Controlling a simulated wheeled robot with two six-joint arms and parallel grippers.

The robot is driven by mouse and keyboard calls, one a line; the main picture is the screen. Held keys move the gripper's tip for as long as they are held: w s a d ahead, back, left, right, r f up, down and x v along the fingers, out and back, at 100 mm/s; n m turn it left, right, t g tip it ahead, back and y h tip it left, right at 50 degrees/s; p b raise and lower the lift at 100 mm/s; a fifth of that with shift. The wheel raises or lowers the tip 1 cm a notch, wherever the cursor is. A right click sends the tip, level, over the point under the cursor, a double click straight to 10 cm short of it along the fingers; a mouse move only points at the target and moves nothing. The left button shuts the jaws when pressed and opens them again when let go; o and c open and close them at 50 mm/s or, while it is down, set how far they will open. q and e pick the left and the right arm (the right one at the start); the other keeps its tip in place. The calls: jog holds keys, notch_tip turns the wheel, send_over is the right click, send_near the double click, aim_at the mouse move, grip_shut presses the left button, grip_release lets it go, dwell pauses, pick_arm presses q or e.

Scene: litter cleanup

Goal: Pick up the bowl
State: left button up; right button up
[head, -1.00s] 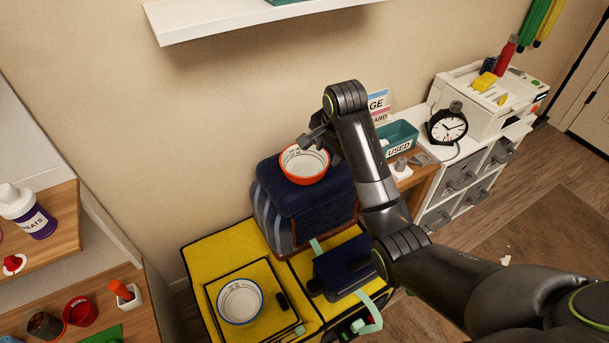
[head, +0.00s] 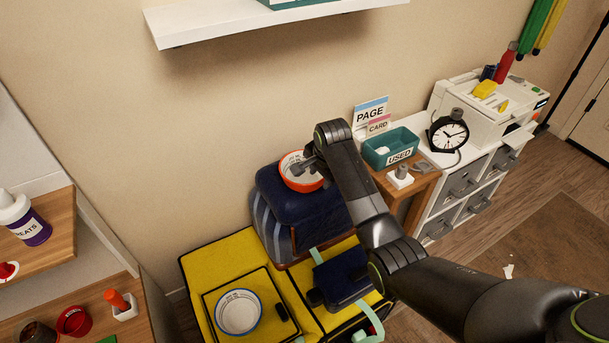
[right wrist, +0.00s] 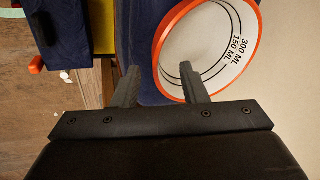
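A white bowl with an orange rim (head: 292,168) sits on top of the dark blue bag (head: 310,212). It also shows in the right wrist view (right wrist: 228,75), with "300 ML" and "150 ML" marks inside. My right gripper (head: 311,166) is at the right side of this bowl and hides part of it. In the right wrist view my right gripper (right wrist: 159,76) is open, one finger over the bowl's inside and the other outside, with the rim between them in the picture. Contact cannot be told. A second white bowl with a blue rim (head: 239,313) lies on the yellow case. My left gripper is not in view.
The yellow case (head: 205,263) is below the bag, with a dark blue pouch (head: 343,276) on it. A teal "USED" bin (head: 390,148) and a clock (head: 448,134) stand to the right. A white wall shelf (head: 250,22) is above. Wooden shelves (head: 52,222) are at left.

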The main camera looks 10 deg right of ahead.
aim_at(319, 187)
jog(key=x, duration=0.5)
jog(key=shift+b, duration=0.3)
jog(key=shift+s+r, duration=0.1)
grip_shut()
